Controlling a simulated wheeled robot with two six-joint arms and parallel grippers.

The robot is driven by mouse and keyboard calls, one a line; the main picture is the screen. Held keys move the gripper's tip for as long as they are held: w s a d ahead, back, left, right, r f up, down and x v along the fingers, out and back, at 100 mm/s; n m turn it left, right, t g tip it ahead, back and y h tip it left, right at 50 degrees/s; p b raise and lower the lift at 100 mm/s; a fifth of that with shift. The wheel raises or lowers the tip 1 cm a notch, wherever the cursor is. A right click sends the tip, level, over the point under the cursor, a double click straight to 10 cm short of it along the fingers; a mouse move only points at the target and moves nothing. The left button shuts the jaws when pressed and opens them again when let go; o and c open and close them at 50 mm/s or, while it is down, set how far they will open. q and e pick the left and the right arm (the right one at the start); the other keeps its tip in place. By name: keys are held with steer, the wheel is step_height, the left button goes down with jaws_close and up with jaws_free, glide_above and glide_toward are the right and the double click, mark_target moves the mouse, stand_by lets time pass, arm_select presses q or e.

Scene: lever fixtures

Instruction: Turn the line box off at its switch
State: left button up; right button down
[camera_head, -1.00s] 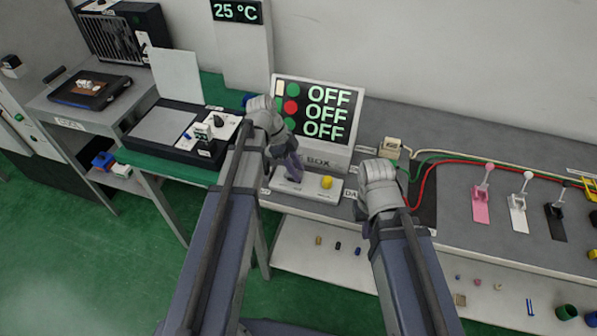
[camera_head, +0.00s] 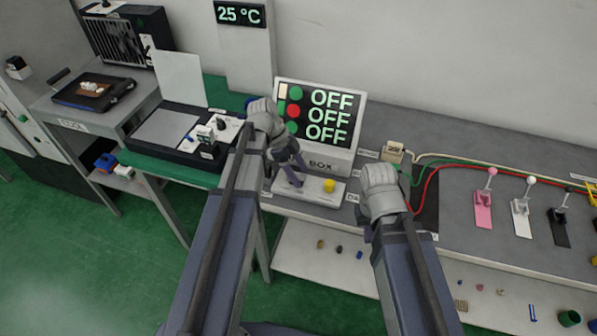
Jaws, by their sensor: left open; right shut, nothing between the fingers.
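The line box (camera_head: 340,162) stands on the grey bench, its screen (camera_head: 318,112) showing OFF in three rows beside coloured marks. Its low white base (camera_head: 312,190) carries a yellow knob (camera_head: 329,186). My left gripper (camera_head: 293,172) is open over the left part of this base, left of the yellow knob. Its fingers cover that part, so I cannot make out the switch or tell if they touch it. My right gripper (camera_head: 369,232) is shut and empty at the bench's front edge, right of the box, mostly hidden by its wrist.
Pink (camera_head: 484,210), white (camera_head: 520,213) and black (camera_head: 558,228) lever fixtures stand to the right. Red and green cables run from a small beige box (camera_head: 392,151). A black device with a raised panel (camera_head: 180,80) is at the left. Small parts lie on the lower shelf.

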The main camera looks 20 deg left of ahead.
arm_select(q)
steer(key=p+v, duration=0.6)
steer(key=v, duration=0.1)
steer(key=shift+a+r+p, duration=0.1)
steer(key=shift+r+p, duration=0.3)
steer(key=shift+f, duration=0.1)
steer(key=s+d+f+n+y, duration=0.2)
steer(key=s+d+n+y, duration=0.4)
steer(key=s+d+n, duration=0.8)
steer(key=shift+s+n, duration=0.15)
steer(key=shift+n, duration=0.15)
stand_by(0.5)
